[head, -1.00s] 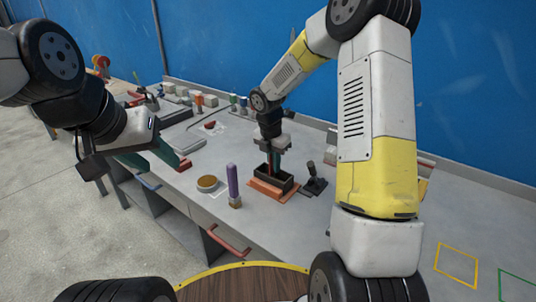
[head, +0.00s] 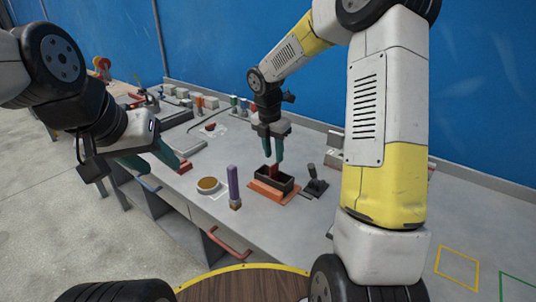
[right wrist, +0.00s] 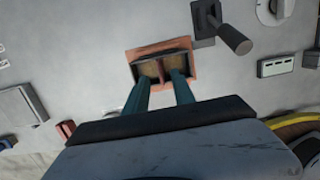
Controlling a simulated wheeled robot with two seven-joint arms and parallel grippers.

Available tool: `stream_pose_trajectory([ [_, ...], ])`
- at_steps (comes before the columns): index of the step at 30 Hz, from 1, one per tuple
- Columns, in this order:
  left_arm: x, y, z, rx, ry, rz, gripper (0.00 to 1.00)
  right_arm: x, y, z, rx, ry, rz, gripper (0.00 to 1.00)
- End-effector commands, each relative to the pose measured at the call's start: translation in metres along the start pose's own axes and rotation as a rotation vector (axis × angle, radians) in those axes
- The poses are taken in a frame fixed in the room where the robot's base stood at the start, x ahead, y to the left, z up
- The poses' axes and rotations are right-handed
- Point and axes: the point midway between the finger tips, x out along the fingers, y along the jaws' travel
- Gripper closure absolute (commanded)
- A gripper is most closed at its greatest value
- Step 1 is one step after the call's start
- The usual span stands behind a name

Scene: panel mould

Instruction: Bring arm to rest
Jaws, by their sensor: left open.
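My right gripper (head: 273,152) is above the dark mould box (head: 288,184), its two teal fingers apart with nothing between them. In the right wrist view the fingers (right wrist: 160,90) point at the mould (right wrist: 150,56). A red panel (head: 274,171) stands in the mould; it also shows as a thin strip in the right wrist view (right wrist: 161,72). The mould sits on an orange base (head: 266,193) on the grey bench. My left gripper (head: 160,158) is open near the bench's left front edge, partly hidden by its own wrist.
A purple-handled brush (head: 233,184) stands near a round dish (head: 208,185) left of the mould. A black lever device (head: 315,182) is just right of it. Several small blocks and bottles line the back. A blue wall (head: 230,50) rises behind the bench.

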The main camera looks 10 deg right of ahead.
Motion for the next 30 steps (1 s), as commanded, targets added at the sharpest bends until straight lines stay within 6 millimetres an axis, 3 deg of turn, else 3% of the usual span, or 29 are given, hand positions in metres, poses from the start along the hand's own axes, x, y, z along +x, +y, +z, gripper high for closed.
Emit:
stream_pose_trajectory([
  [4, 0.0, 0.0, 0.0, 0.0, 0.0, 0.0, 0.55, -0.013, 0.0, 0.0, -0.001, 0.0, 0.0, 0.7],
  [15, 0.0, 0.0, 0.0, 0.0, 0.0, 0.0, 0.55, -0.016, 0.0, -0.001, 0.003, 0.0, 0.001, 0.7],
  [18, 0.0, 0.0, 0.0, 0.0, 0.0, 0.0, 0.55, -0.025, -0.005, -0.002, 0.055, -0.007, 0.008, 0.7],
  [23, 0.0, 0.0, 0.0, 0.0, 0.0, 0.0, 0.55, -0.062, -0.031, -0.009, 0.313, -0.027, 0.047, 0.7],
  [30, 0.0, 0.0, 0.0, 0.0, 0.0, 0.0, 0.55, -0.123, -0.086, -0.036, 0.884, -0.005, 0.158, 0.7],
])
